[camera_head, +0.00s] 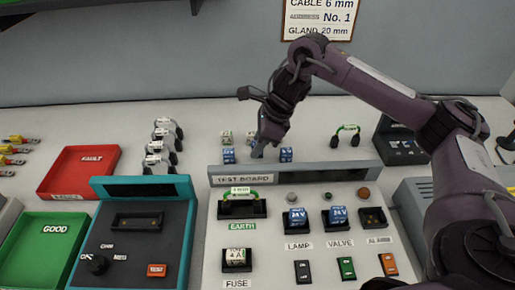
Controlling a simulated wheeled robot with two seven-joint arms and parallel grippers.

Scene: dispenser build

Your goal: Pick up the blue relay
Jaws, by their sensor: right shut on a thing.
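My right gripper (259,150) points down at the bench just behind the test board. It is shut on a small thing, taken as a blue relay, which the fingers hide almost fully. One blue relay (229,156) stands on the bench to its left, and another (286,155) to its right. Two more blue relays sit in the test board's sockets, one above LAMP (297,217) and one above VALVE (338,215). My left gripper is not in view.
The test board (270,266) fills the front middle; its ALARM socket (373,217) holds no relay. Fuse blocks (226,137) stand behind the relays. A teal tester (181,230), a red FAULT tray (57,196) and a green GOOD tray (23,244) are at left.

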